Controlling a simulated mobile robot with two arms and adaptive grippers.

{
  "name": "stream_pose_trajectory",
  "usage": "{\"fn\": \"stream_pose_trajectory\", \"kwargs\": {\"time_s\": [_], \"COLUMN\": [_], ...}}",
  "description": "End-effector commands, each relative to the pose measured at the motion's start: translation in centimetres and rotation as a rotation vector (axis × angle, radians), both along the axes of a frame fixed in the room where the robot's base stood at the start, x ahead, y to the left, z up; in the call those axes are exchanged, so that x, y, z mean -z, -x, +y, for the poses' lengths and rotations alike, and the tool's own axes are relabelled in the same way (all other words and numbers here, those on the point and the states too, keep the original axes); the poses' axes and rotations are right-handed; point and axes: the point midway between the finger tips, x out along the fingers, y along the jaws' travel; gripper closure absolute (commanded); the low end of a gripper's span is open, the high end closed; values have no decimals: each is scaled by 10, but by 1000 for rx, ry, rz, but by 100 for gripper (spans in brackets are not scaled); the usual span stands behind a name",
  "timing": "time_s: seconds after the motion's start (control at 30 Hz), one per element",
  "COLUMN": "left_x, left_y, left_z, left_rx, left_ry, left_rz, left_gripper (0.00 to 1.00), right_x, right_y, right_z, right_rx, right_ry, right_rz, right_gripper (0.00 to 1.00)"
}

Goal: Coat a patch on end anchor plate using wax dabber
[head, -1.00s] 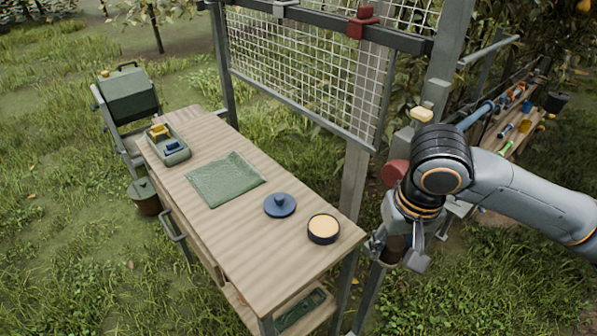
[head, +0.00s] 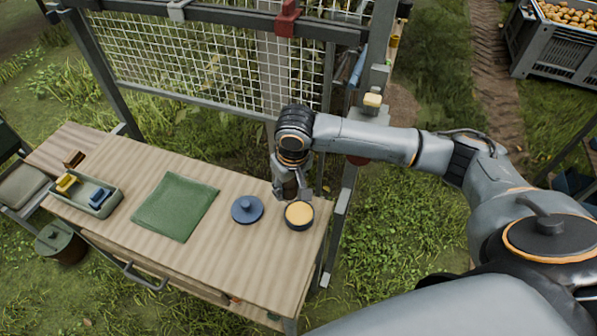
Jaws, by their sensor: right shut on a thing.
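My right gripper (head: 288,194) points down at the right end of the wooden bench, shut on a brown-handled tool, which I take to be the wax dabber (head: 290,186). The dabber's lower end is mostly hidden by the fingers. Just right of and in front of it stands an open dark round tin of pale yellow wax (head: 299,213); I cannot tell whether the dabber touches it. A blue knobbed lid (head: 247,209) lies to the tin's left. I cannot clearly pick out the end anchor plate; a grey post (head: 344,210) stands right of the bench. My left gripper is out of view.
The bench (head: 225,255) also holds a green cloth (head: 175,206) and a grey-green tray (head: 103,206) with yellow and blue items. A wire mesh panel (head: 190,65) rises behind it. A pale yellow block (head: 372,101) sits by the post. Grass lies right of the bench.

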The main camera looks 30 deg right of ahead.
Motion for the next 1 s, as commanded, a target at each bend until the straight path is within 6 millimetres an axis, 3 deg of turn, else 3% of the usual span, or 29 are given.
{"fn": "stream_pose_trajectory", "kwargs": {"time_s": [0.03,0.1,0.37,0.67,1.0], "left_x": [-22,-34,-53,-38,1], "left_y": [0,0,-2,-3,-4], "left_z": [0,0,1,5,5], "left_rx": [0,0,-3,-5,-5], "left_ry": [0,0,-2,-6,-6], "left_rz": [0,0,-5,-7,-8], "left_gripper": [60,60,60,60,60], "right_x": [-3,6,28,44,74], "right_y": [1,1,2,2,3], "right_z": [-5,-12,-27,-28,-28], "right_rx": [-9,-29,-79,-85,-84], "right_ry": [0,1,0,0,-1], "right_rz": [8,7,0,-2,-2], "right_gripper": [84,84,84,84,84]}}
